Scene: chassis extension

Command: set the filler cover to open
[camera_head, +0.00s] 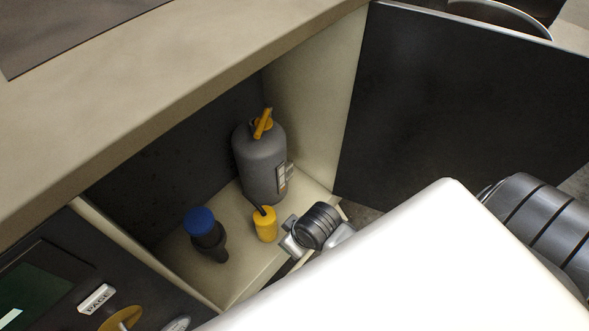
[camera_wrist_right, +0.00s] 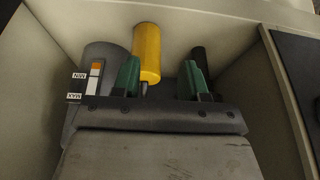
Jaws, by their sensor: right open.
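A grey tank (camera_head: 262,165) stands in an open compartment, with an orange-yellow cap and raised tilted lever (camera_head: 262,123) on top. A dark filler-like neck (camera_head: 213,242) with a blue cap (camera_head: 200,221) stands to its left; the cap sits over the top. I cannot tell which cap is the filler cover. My right gripper (camera_head: 288,238) is low at the compartment's front right, beside a yellow cylinder (camera_head: 265,225). In the right wrist view its green fingers (camera_wrist_right: 160,76) are apart and the yellow cylinder (camera_wrist_right: 147,48) shows between them. My left gripper is out of view.
The compartment's pale right wall (camera_head: 318,95) and the counter overhang (camera_head: 150,100) bound the space. A dark door panel (camera_head: 460,105) stands open at right. A panel with a PAGE button (camera_head: 97,298) is at lower left.

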